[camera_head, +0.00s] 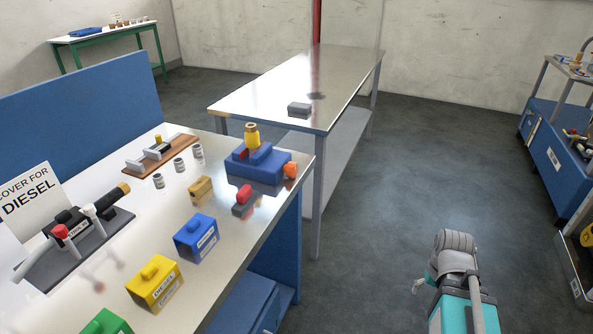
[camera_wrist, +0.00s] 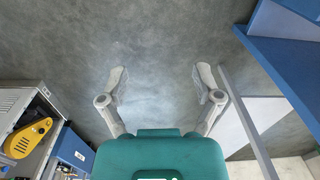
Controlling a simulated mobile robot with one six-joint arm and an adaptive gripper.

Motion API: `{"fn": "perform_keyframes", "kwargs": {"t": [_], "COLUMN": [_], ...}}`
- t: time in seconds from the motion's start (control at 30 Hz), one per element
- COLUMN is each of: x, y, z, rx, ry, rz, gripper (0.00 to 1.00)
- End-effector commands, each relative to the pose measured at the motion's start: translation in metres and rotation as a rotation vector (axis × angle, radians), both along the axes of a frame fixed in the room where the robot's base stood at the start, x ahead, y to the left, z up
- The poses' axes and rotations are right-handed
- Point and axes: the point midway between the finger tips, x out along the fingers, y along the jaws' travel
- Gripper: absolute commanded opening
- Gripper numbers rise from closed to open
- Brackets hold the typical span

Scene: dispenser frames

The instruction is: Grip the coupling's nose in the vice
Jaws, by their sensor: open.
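The blue vice (camera_head: 262,168) stands on the near bench, close to its right edge, with an orange handle (camera_head: 290,170) at its right end. A brass-coloured stepped piece (camera_head: 252,136), which looks like the coupling, stands upright at the vice's jaws. I cannot tell whether the jaws touch or clamp its lower end. My gripper (camera_wrist: 161,82) is open and empty in the wrist view, with bare floor between its fingers. My arm shows in the head view at lower right, over the floor and well apart from the vice. The wrist view shows neither vice nor coupling.
A red-topped grey block (camera_head: 244,200), a brass block (camera_head: 201,188) and blue (camera_head: 196,237) and yellow (camera_head: 155,285) covers lie near the vice. A second table (camera_head: 270,97) stands behind, holding a grey block (camera_head: 299,109).

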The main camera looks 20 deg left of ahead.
Motion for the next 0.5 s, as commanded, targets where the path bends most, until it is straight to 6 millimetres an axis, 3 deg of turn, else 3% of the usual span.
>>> {"fn": "perform_keyframes", "kwargs": {"t": [0.27,0.5], "x": [0.024,0.058], "y": [0.046,0.114], "z": [0.003,0.021], "rx": [0.171,0.449], "ry": [-0.040,-0.165], "rz": [0.178,0.453], "gripper": [1.00,1.00]}}
